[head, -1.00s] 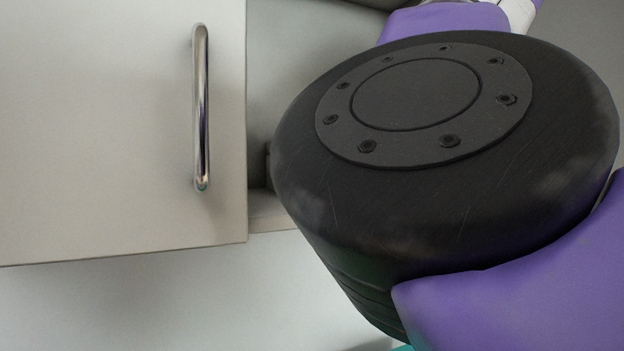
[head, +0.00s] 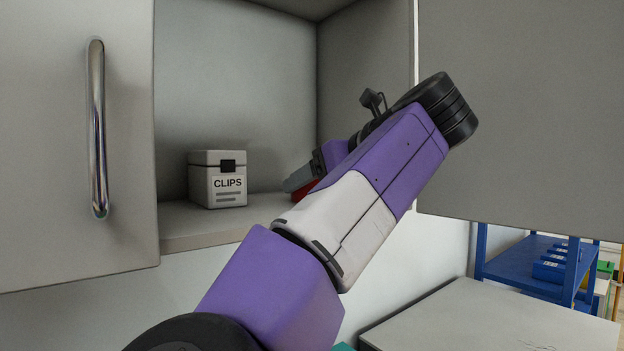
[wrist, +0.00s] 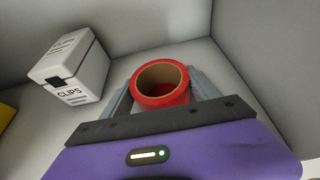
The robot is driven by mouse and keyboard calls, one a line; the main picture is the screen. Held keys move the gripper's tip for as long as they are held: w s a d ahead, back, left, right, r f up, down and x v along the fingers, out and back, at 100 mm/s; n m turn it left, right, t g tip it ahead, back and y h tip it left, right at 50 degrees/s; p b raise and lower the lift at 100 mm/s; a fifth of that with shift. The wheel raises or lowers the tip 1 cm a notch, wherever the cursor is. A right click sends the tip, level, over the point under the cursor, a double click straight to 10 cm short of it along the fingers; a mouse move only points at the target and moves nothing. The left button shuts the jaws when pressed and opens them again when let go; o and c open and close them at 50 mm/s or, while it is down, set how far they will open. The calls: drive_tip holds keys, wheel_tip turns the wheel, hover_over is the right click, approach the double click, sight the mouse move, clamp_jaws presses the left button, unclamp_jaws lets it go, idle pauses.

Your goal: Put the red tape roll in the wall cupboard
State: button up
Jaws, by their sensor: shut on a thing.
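The red tape roll (wrist: 160,84) is upright with its brown hole facing up, inside the wall cupboard (head: 240,95). My gripper (wrist: 163,92) is shut on it, one grey finger on each side. In the head view only a red sliver of the roll (head: 306,189) shows beside my gripper (head: 302,180), and my arm hides the rest. The roll is at or just above the cupboard floor; I cannot tell whether it touches.
A white box marked CLIPS (head: 218,179) stands on the cupboard floor left of the roll. The left door (head: 70,130) and the right door (head: 520,120) stand open. A yellow thing (wrist: 6,115) shows at the wrist view's left edge. A blue rack (head: 530,265) is at lower right.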

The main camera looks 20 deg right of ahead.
drive_tip(key=shift+f, duration=0.1)
drive_tip(key=o, duration=1.4)
drive_tip(key=shift+o, duration=0.2)
drive_tip(key=b+v, duration=0.4)
drive_tip(key=v, duration=0.8)
